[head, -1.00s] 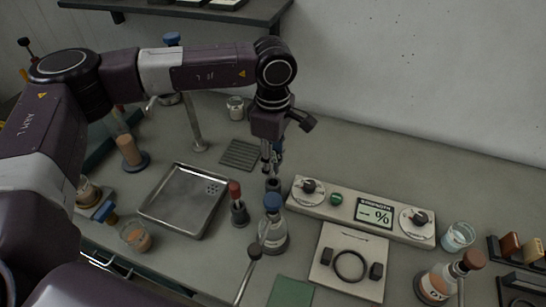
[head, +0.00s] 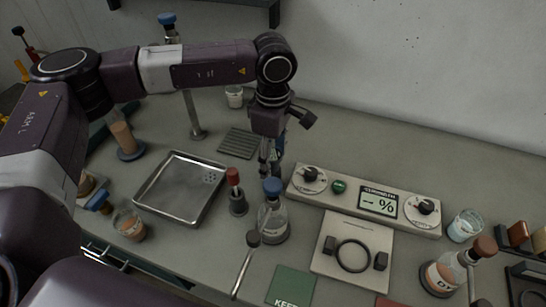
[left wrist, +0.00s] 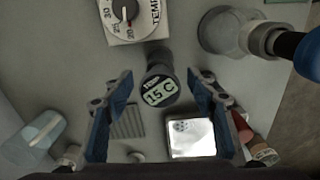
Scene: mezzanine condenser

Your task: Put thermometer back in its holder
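The thermometer is a dark round-headed piece with a lit display reading "TEMP 15 C" (left wrist: 160,92) in the left wrist view. It shows between the two spread blue-and-grey fingers of my left gripper (left wrist: 159,78), with gaps on both sides. In the head view my left gripper (head: 269,163) points down behind the blue-capped bottle. The fingers and bottle largely hide the thermometer there. I cannot make out what it stands in, nor clearly identify its holder. My right gripper is not in view.
The blue-capped bottle (head: 273,221) stands close in front of the left gripper. A red-topped piece in a dark stand (head: 238,204) and a metal tray (head: 178,188) are to its left. A control panel (head: 340,206) with dials is to its right. A dark ribbed mat (head: 239,143) lies behind.

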